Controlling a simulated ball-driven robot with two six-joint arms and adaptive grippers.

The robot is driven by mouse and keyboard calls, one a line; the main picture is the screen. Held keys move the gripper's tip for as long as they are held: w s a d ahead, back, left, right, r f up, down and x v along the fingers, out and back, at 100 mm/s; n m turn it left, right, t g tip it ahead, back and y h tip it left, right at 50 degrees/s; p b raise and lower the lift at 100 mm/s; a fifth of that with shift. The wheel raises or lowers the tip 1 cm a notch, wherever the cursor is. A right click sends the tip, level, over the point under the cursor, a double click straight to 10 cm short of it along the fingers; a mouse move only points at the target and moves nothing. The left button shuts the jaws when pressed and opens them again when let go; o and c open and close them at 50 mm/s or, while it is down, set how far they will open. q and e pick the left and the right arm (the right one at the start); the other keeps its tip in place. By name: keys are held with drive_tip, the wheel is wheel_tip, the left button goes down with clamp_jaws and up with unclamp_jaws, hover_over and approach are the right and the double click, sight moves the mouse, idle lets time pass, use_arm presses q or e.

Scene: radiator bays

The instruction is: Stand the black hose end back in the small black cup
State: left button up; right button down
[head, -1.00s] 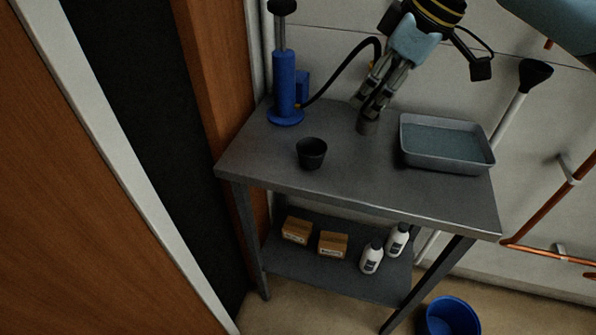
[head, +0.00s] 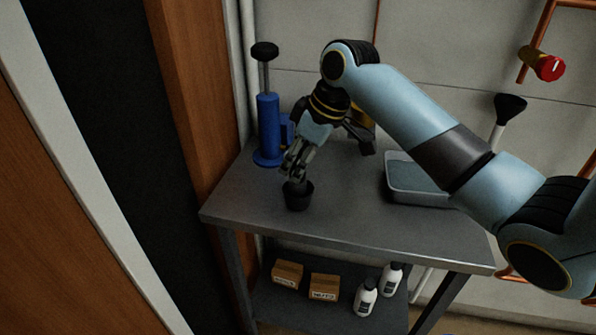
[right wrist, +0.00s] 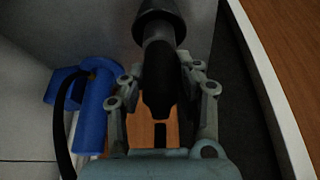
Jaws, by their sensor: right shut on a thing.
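The small black cup (head: 298,200) stands upright on the grey metal table, near its left front. My right gripper (head: 295,169) is directly above it, pointing down and shut on the black hose. The dark grey hose end (head: 296,184) hangs below the fingers at the cup's mouth; how deep it sits is hidden. In the right wrist view, the fingers (right wrist: 162,95) flank the hose (right wrist: 160,85), and its end (right wrist: 158,42) meets the dark cup (right wrist: 158,12). My left gripper is not in view.
A blue hand pump (head: 268,130) stands behind and left of the cup. A grey tray (head: 402,180) lies on the right of the table (head: 345,222), partly behind my right arm. Boxes (head: 287,273) and white bottles (head: 366,296) stand on the lower shelf.

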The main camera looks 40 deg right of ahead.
drive_tip(key=shift+f, duration=1.2)
drive_tip(key=shift+f, duration=0.1)
drive_tip(key=shift+f, duration=0.25)
drive_tip(key=c, duration=1)
unclamp_jaws()
drive_tip(key=shift+o, duration=0.2)
drive_tip(key=v, duration=1.2)
drive_tip(key=shift+r, duration=0.4)
drive_tip(key=shift+d, duration=0.1)
